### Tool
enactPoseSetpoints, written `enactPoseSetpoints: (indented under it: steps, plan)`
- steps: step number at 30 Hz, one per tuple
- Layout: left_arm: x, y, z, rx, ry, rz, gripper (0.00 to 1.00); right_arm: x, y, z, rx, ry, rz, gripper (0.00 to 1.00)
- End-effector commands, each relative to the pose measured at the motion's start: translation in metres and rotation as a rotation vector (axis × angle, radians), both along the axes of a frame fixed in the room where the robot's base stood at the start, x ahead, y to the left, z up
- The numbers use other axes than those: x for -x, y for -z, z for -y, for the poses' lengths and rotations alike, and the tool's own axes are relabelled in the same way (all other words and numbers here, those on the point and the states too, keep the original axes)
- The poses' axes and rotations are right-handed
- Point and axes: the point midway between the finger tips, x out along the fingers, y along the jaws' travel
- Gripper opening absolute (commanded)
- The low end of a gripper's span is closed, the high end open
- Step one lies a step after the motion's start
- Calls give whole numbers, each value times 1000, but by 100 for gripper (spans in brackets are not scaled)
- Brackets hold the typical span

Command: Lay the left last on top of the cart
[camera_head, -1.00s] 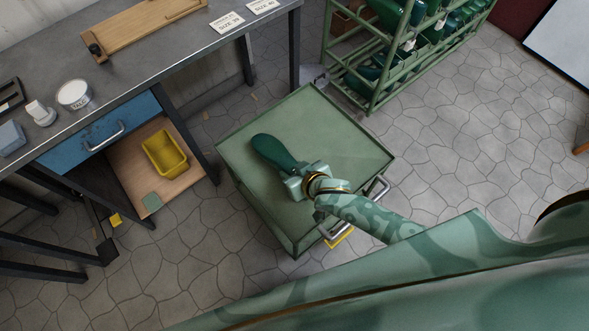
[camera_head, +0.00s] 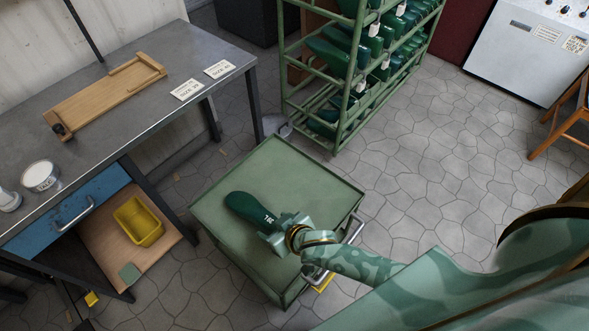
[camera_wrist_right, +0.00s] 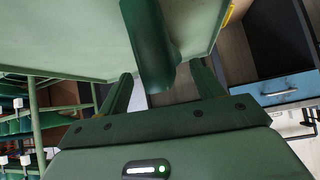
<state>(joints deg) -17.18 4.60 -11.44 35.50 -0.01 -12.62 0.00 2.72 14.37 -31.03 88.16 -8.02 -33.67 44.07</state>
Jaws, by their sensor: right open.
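A dark green last (camera_head: 250,208) with white lettering lies on the green top of the cart (camera_head: 300,180). My right gripper (camera_head: 276,232) is at the last's near end, low over the cart top. In the right wrist view the last (camera_wrist_right: 150,40) reaches in between the two fingers of the gripper (camera_wrist_right: 162,85), with a gap on either side, so the jaws are open around its end. Whether the last touches the cart along its whole length cannot be told. My left gripper is out of view.
A green rack (camera_head: 345,100) with several dark green lasts stands behind the cart. A grey workbench (camera_head: 140,110) with a wooden board (camera_head: 105,97), two size cards and a blue drawer (camera_head: 60,215) is at left. A yellow bin (camera_head: 138,220) sits below.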

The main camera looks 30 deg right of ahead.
Motion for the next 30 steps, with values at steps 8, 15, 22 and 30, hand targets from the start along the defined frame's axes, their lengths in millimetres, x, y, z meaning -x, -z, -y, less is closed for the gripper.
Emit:
enactPoseSetpoints:
  steps: [8, 15, 22, 30]
  plan:
    - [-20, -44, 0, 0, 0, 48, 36, 55, -62, 15, -2, 1, 6, 67]
    - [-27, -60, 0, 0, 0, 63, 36, 85, -86, 23, -2, 1, 4, 67]
    - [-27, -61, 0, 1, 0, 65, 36, 92, -90, 25, -2, 0, 3, 67]
    - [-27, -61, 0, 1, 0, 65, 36, 98, -77, 25, 64, -82, 11, 67]
